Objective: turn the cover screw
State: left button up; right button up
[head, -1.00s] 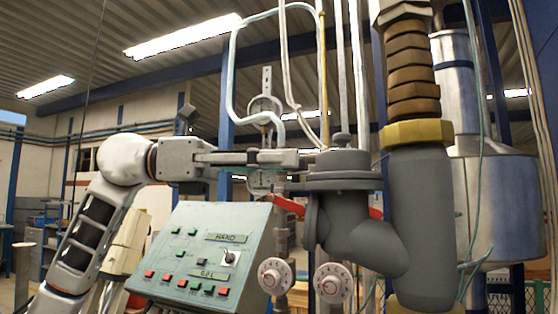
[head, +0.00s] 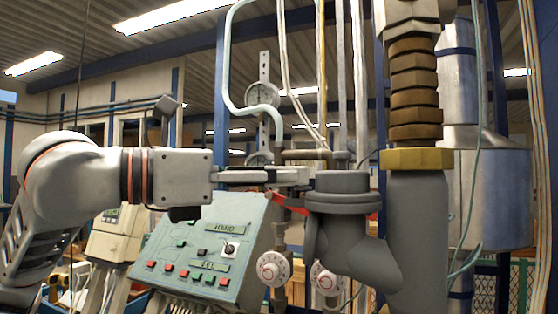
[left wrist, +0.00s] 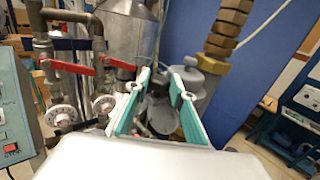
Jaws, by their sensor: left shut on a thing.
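The grey meter housing (head: 343,205) stands right of centre in the head view, with a round cover (head: 343,182) on top. My left gripper (head: 308,174) reaches in from the left, level, with its tips at the left edge of the cover. In the left wrist view its two teal-padded fingers (left wrist: 160,78) stand apart with dark grey metal between and beyond them. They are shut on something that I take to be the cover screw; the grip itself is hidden. A grey round part (left wrist: 212,64) shows just right of the fingertips. My right gripper is not in view.
A green control box (head: 205,245) stands below my left arm. Two white dials (head: 273,268) and a red lever (head: 290,203) are close to the housing. A thick pipe with a brass nut (head: 415,158) rises directly to its right. Thin pipes run behind.

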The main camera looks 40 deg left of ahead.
pick_arm(q)
jog(key=n+y, duration=0.1)
jog(key=n+t+y+b, duration=0.1)
jog(key=y, duration=0.1)
jog(key=n+y+b, duration=0.1)
jog(key=y, duration=0.1)
jog(key=shift+s+d+n+t, duration=0.15)
jog(key=shift+d+n+t, duration=0.15)
jog(key=shift+d+t, duration=0.1)
jog(key=shift+y, duration=0.5)
jog(key=o, duration=1.1)
jog(key=shift+c, duration=0.2)
jog(key=shift+o, duration=0.2)
